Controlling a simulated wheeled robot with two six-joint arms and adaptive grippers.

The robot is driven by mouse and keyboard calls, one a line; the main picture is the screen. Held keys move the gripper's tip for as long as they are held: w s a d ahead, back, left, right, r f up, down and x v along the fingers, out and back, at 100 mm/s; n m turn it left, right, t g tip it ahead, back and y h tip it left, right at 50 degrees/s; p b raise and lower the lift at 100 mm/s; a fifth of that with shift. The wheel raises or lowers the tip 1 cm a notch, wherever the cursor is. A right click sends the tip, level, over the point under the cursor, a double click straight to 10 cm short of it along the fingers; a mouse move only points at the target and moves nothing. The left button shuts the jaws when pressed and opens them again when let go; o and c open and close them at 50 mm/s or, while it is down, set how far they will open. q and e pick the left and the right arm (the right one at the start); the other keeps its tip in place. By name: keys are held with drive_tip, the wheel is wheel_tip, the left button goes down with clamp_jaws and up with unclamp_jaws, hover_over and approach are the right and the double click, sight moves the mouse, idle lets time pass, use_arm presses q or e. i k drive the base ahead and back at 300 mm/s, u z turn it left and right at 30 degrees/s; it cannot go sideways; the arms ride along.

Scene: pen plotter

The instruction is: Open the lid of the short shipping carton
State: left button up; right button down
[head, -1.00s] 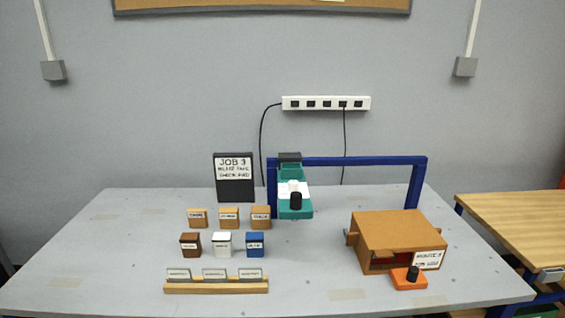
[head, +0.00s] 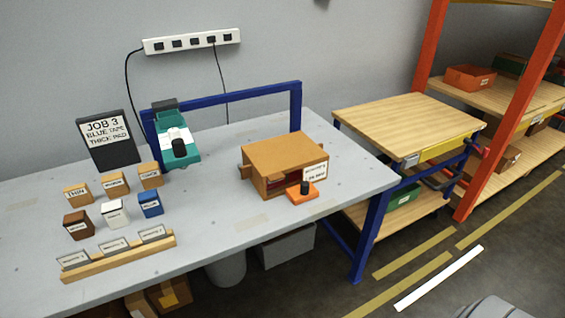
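A brown cardboard carton (head: 284,152) stands on the right part of the grey table (head: 225,229) in the head view. Its top is covered, and its front has a dark opening with something red inside. A white label is on its front right. I cannot tell from its label whether it is the short shipping carton. Neither of my grippers is in view.
An orange block with a black knob (head: 303,192) sits in front of the carton. The blue frame and teal plotter carriage (head: 175,150) are behind and left. Small labelled boxes (head: 115,213) and a wooden rack (head: 119,255) are left. A wooden bench (head: 408,122) stands right.

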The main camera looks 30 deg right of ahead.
sight(270, 157)
drive_tip(key=z, duration=0.6)
drive_tip(key=k, duration=0.25)
drive_tip(key=z, duration=1.35)
drive_tip(key=i, duration=0.5)
drive_tip(key=z, duration=0.05)
